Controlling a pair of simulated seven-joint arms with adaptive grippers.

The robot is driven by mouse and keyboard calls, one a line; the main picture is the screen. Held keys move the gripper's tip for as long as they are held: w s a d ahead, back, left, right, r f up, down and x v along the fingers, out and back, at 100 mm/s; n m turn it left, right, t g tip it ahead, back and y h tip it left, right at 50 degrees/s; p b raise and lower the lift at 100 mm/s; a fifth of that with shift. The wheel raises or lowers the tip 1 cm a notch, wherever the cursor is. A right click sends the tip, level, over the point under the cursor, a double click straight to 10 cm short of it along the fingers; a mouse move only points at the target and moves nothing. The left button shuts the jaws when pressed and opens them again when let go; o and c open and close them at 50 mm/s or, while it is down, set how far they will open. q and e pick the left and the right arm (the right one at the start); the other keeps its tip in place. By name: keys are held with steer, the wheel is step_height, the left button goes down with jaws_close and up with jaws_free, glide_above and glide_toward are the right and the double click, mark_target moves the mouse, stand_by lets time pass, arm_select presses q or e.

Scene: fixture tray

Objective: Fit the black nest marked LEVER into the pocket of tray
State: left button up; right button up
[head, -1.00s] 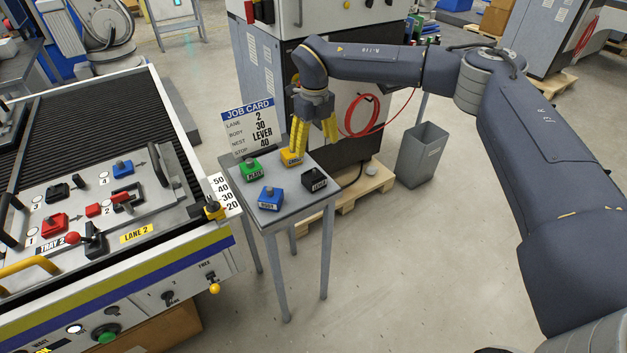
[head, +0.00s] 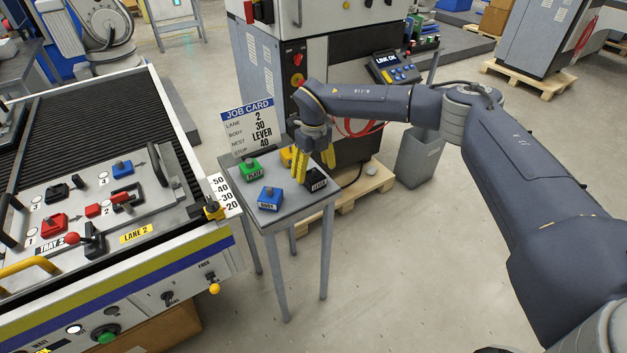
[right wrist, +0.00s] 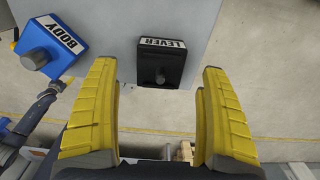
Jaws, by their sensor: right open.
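The black nest marked LEVER (head: 316,181) sits on the small grey table, near its right edge. In the right wrist view the nest (right wrist: 161,64) shows its label and round knob just beyond my fingertips. My right gripper (head: 314,172) is open, with yellow fingers pointing down above the nest. In the right wrist view the two fingers (right wrist: 163,78) are wide apart, with nothing between them. The grey tray marked TRAY 2 (head: 88,192) lies on the conveyor at left, holding red, black and blue parts.
The small table (head: 247,214) also holds a green PLATE block (head: 250,169), a blue BODY block (head: 270,199), a partly hidden yellow block (head: 286,156) and the upright job card (head: 250,127). A black tray handle (head: 160,163) stands toward the table.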

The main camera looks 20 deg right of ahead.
mark_target(314, 175)
steer(key=shift+f, duration=1.5)
steer(key=c, duration=1.5)
steer(key=shift+w, duration=0.1)
steer(key=shift+c, duration=0.4)
steer(key=shift+r, duration=0.2)
